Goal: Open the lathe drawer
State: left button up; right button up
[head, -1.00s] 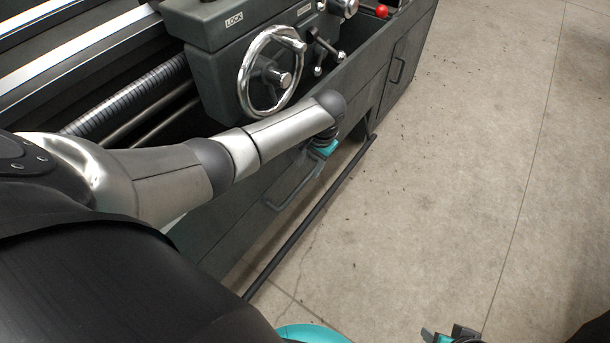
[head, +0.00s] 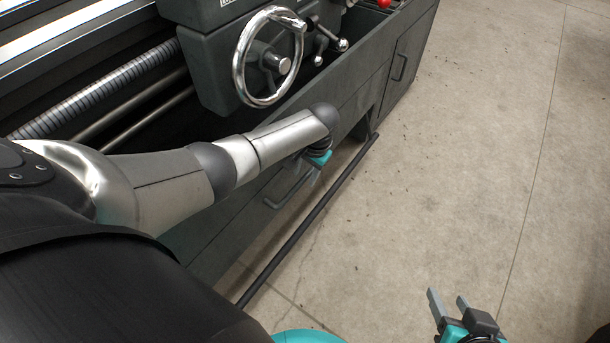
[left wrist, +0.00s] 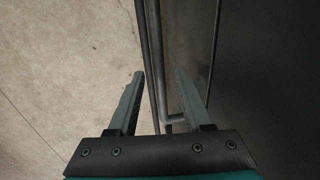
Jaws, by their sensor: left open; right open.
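The lathe drawer (head: 232,232) is the dark front panel low on the lathe, and it looks flush with the body. Its bar handle (head: 287,197) is on this front. My left gripper (head: 313,175) is at the far end of the handle, partly hidden by my arm. In the left wrist view its jaws (left wrist: 160,85) are open, and the handle (left wrist: 169,60) appears between them, nearer the right finger. I cannot tell whether they touch. My right gripper (head: 448,298) is open and empty over the floor, away from the lathe.
A dark foot rail (head: 310,222) runs along the lathe's base, just outside the handle. The chrome handwheel (head: 268,57) and levers (head: 325,38) are above my left arm. Another handled door (head: 400,62) is farther along. The concrete floor (head: 480,150) at right is clear.

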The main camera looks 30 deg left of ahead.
pick_arm(q)
jog(key=shift+a+f, duration=0.1)
jog(key=shift+f, duration=0.2)
jog(key=shift+c, duration=0.2)
grip_shut()
dwell(1.4)
